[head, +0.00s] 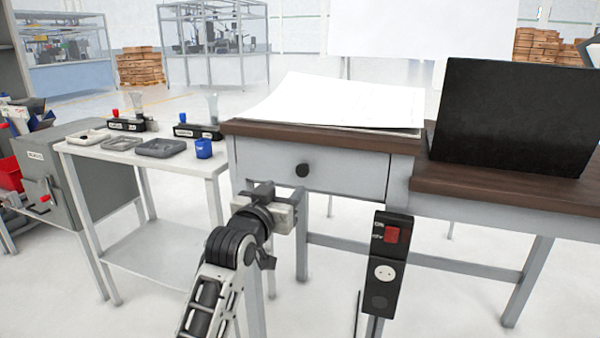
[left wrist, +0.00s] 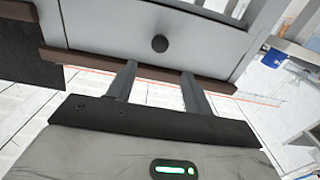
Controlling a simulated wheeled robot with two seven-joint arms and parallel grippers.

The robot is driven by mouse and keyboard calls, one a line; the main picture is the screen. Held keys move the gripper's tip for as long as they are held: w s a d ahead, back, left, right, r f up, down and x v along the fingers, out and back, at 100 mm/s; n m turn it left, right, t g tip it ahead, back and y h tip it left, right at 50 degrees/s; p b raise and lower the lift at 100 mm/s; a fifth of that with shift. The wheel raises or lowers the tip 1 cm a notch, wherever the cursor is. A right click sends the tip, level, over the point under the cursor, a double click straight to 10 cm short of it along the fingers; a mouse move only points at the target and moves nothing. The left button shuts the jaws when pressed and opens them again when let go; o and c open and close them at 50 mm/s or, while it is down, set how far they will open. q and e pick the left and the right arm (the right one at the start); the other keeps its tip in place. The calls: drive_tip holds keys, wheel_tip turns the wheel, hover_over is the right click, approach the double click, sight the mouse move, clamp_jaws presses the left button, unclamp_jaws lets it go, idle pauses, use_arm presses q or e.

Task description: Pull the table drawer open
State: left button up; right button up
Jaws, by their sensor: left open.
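The table drawer (head: 345,168) has a grey front under a dark brown table top (head: 300,133) and appears shut. Its round black knob (head: 302,170) sits mid-front. My left gripper (head: 275,192) is in front of the drawer, to the left of the knob and lower in the head view. In the left wrist view the two fingers (left wrist: 157,78) are apart with nothing between them. There the knob (left wrist: 159,44) lies beyond the fingertips, roughly in line with the gap, and the drawer front (left wrist: 200,45) stands behind it. The fingers do not touch the knob. My right gripper is in neither view.

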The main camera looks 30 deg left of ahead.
sight(301, 170)
use_arm(q)
drive_tip(key=b+x, duration=0.1)
drive_tip(key=x, duration=1)
drive_tip(key=shift+d, duration=0.1)
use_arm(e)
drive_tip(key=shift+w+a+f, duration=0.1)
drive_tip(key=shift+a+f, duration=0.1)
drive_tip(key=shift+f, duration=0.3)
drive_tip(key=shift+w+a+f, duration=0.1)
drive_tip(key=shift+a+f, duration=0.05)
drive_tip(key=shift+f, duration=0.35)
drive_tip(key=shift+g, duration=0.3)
